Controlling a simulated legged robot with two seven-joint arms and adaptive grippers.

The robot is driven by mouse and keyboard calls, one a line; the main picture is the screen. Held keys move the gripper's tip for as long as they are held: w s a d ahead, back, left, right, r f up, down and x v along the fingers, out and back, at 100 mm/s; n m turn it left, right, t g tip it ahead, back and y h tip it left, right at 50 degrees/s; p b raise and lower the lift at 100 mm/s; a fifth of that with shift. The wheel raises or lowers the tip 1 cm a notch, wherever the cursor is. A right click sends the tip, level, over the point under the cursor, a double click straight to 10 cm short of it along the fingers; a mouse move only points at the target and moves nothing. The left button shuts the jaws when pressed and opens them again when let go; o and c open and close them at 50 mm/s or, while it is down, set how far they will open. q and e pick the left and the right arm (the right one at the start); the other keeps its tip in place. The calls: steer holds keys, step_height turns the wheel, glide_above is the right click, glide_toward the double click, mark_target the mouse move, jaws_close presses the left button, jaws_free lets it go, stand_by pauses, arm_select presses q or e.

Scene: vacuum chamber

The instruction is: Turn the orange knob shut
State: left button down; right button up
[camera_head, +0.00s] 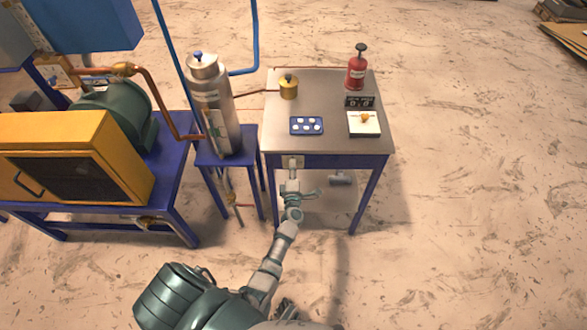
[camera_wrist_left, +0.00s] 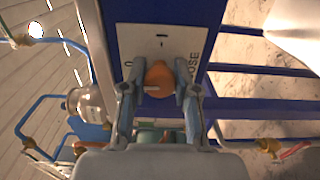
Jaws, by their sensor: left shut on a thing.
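The orange knob (camera_wrist_left: 158,80) sits on a white label plate (camera_wrist_left: 150,40) on the blue front of the table, seen in the left wrist view. The plate has dark lettering, partly covered by my fingers, and a short dark mark above the knob. My left gripper (camera_wrist_left: 160,84) is shut on the knob, one finger on each side. In the head view my left gripper (camera_head: 291,182) reaches up to the plate (camera_head: 292,162) at the table's left front edge, and the knob there is hidden.
The table (camera_head: 330,90) holds a blue tray (camera_head: 306,118) with white discs, a yellow canister (camera_head: 289,86), a red bottle (camera_head: 356,70) and a white plate with an orange piece (camera_head: 363,124). A steel cylinder (camera_head: 216,110) stands to the left.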

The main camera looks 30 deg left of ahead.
arm_select(q)
steer(key=shift+s+a+f, duration=0.1)
steer(key=shift+s+f, duration=0.1)
steer(key=shift+f, duration=0.15)
steer(key=c, duration=0.9)
jaws_free()
steer(key=shift+r, duration=0.15)
steer(key=v, duration=1.2)
steer(key=shift+a, duration=0.1)
